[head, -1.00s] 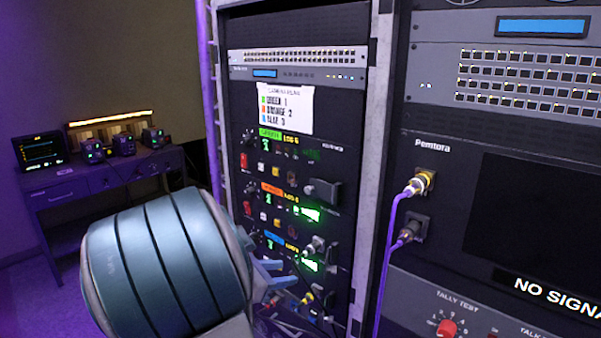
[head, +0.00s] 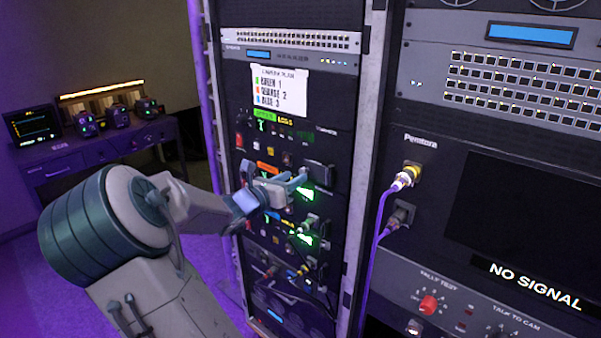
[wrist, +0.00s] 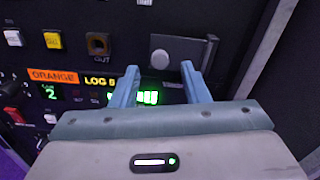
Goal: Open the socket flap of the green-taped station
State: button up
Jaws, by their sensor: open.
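The green-taped station shows its green label (head: 265,116) in the head view, at the top of a stack of stations in the rack. Its grey socket flap (head: 318,174) is at the lower right of that station. In the wrist view the flap (wrist: 178,55) is a grey plate with a round disc and a raised right edge; it looks shut. My gripper (head: 288,186) has blue fingers, open and empty. In the wrist view my gripper (wrist: 162,72) is just below the flap, fingertips near its lower edge; I cannot tell whether they touch.
The orange label (wrist: 53,76) and a lit green display (wrist: 148,97) lie below the flap. A blue-taped station (head: 272,217) with a plugged connector is lower. Purple cables hang from sockets (head: 405,178) on the right rack. A desk (head: 100,155) stands at left.

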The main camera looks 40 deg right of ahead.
aim_at(312, 173)
jog(key=shift+w+d, duration=0.15)
jog(key=shift+d, duration=1.85)
grip_shut()
jog(key=shift+f, duration=0.1)
